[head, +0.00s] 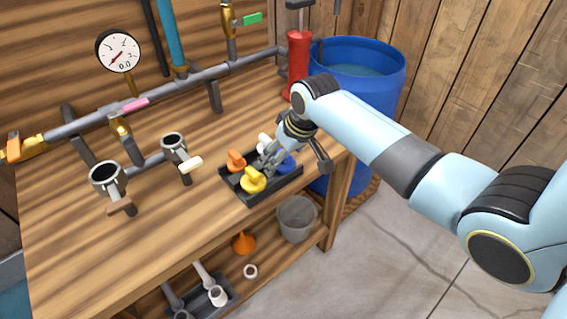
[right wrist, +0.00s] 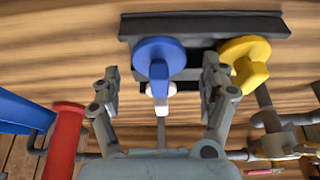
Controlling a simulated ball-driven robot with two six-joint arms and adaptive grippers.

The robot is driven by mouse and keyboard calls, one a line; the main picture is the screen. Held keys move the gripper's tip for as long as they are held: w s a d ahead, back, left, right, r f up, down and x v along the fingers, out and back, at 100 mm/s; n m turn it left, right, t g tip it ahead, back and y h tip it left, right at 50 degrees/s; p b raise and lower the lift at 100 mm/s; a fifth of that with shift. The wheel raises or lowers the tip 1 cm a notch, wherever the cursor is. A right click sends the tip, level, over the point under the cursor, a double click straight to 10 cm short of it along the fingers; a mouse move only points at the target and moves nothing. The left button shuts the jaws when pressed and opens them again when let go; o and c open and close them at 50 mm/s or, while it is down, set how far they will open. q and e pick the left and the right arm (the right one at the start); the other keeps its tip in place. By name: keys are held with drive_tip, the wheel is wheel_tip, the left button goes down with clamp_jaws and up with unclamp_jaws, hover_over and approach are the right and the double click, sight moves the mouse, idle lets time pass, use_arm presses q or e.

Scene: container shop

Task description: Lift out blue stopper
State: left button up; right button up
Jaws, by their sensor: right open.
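The blue stopper (head: 287,165) sits in a black tray (head: 274,194) near the bench's right front edge, partly covered by my right gripper (head: 271,156). In the right wrist view the blue stopper (right wrist: 158,57) shows its round top and handle, between the lines of the two open fingers (right wrist: 161,72). The fingers stand apart on either side, with nothing visibly gripped. A yellow stopper (head: 253,180), an orange stopper (head: 236,160) and a white stopper (head: 264,140) share the tray. The yellow one (right wrist: 247,60) is close beside the right-hand finger. My left gripper is out of view.
A red pump-like cylinder (head: 299,66) and a blue water barrel (head: 372,72) stand behind my arm. Pipes with a gauge (head: 119,51) run along the back. Two cup-like fittings (head: 107,178) stand left of the tray.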

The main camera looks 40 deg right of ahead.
drive_tip(key=c, duration=1.2)
